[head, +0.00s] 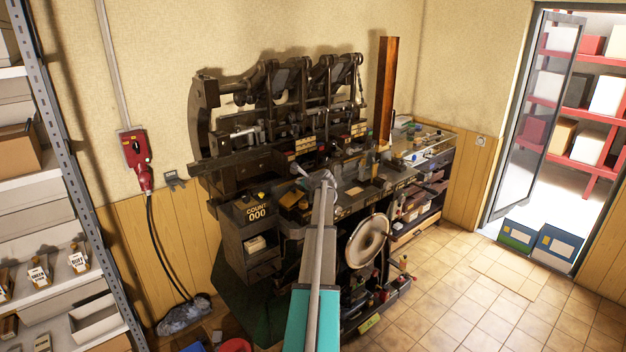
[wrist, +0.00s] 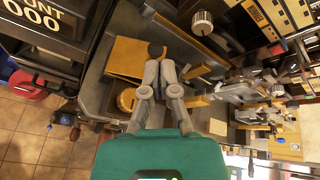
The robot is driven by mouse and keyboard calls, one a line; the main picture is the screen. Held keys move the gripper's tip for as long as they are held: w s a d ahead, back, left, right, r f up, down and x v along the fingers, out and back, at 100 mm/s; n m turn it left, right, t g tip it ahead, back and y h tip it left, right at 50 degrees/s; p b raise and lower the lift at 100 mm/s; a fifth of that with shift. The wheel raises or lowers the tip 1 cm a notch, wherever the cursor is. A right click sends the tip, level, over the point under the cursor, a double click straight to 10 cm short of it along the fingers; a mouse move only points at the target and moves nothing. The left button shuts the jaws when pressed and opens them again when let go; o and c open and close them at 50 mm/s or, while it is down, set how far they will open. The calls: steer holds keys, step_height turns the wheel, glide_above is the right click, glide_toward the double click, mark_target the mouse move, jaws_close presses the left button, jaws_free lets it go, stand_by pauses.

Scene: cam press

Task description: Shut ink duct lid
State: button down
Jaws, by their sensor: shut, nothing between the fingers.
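My gripper (wrist: 156,52) is shut and empty in the wrist view, its grey fingers together with dark tips. It lies over the right edge of a tan, flat panel (wrist: 128,58) on the press, which may be the ink duct lid; I cannot tell for sure. Whether the fingertips touch it is unclear. A round yellow-orange part (wrist: 126,100) sits just below the panel, left of the fingers. In the head view my gripper (head: 325,176) reaches over the front of the dark cam press (head: 240,165). A brown boxy part (head: 293,200) is left of it. My arm hides part of the press.
A round pale wheel (head: 368,241) is at the lower front. Knobs and levers crowd the wrist view's right side. Tiled floor (head: 470,285) is open at right.

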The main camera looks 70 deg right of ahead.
steer(key=w+a+f+n+y+b, duration=0.1)
steer(key=w+a+f+n+y, duration=0.25)
steer(key=w+a, duration=0.6)
steer(key=w+a+f+n+y+b, duration=0.15)
steer(key=w+a+n, duration=0.4)
steer(key=a, duration=0.75)
steer(key=w+a+f+n+g+y+b, duration=0.1)
steer(key=w+a+f+n+g, duration=0.2)
steer(key=a, duration=0.9)
steer(key=w+a+f+n+y+b, duration=0.1)
steer(key=a+f+n+y, duration=0.2)
steer(key=a, duration=0.9)
steer(key=w+a+f+n+g+b, duration=0.1)
steer(key=w+a+f+n+g, duration=0.3)
steer(key=a, duration=0.8)
steer(key=s+a+f+n+g+b, duration=0.1)
steer(key=s+a+n, duration=0.4)
steer(key=a, duration=0.5)
steer(key=s+a+f+n+g+h+b, duration=0.1)
steer(key=s+a+n, duration=0.4)
steer(key=a, duration=0.6)
steer(key=s+a+f+n+g+b, duration=0.1)
steer(key=s+a+f+n+g, duration=0.1)
steer(key=s+a+n, duration=0.3)
steer(key=shift+s+a+f+h+b, duration=0.4)
steer(key=shift+s+a+f, duration=0.8)
steer(key=shift+a, duration=1.75)
steer(key=shift+s+r, duration=0.3)
steer(key=shift+r, duration=0.05)
steer(key=shift+s, duration=0.2)
